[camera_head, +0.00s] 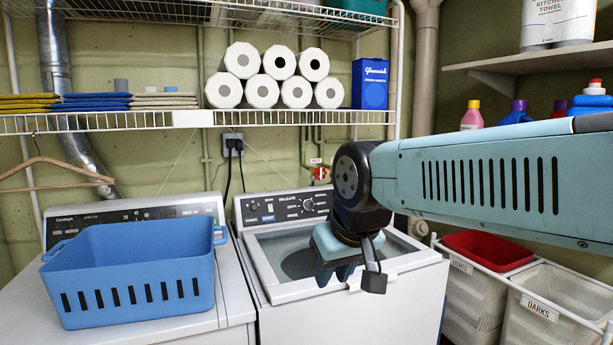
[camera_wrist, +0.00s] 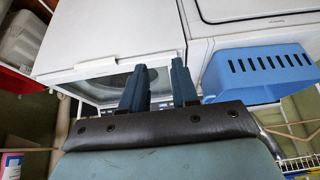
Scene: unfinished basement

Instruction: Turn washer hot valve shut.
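A red valve handle (camera_head: 320,172) sits on the back wall behind the washer's control panel, under a small white tag (camera_head: 315,161) and beside thin green pipes. I cannot read the tag or tell how far the handle is turned. The white washer (camera_head: 410,275) stands below it, its top window partly behind my arm. My gripper (camera_head: 334,278) points down over the washer's front top edge, well forward of and below the valve. In the wrist view my gripper (camera_wrist: 159,68) shows two fingers apart with nothing between them. The valve does not show in the wrist view.
A blue basket (camera_head: 140,275) stands on the dryer (camera_head: 225,295) at left. A wire shelf (camera_head: 345,118) with paper rolls hangs above the valve. A black cord (camera_head: 241,172) hangs left of it. Laundry bins (camera_head: 560,290) and a bottle shelf (camera_head: 490,64) are at right.

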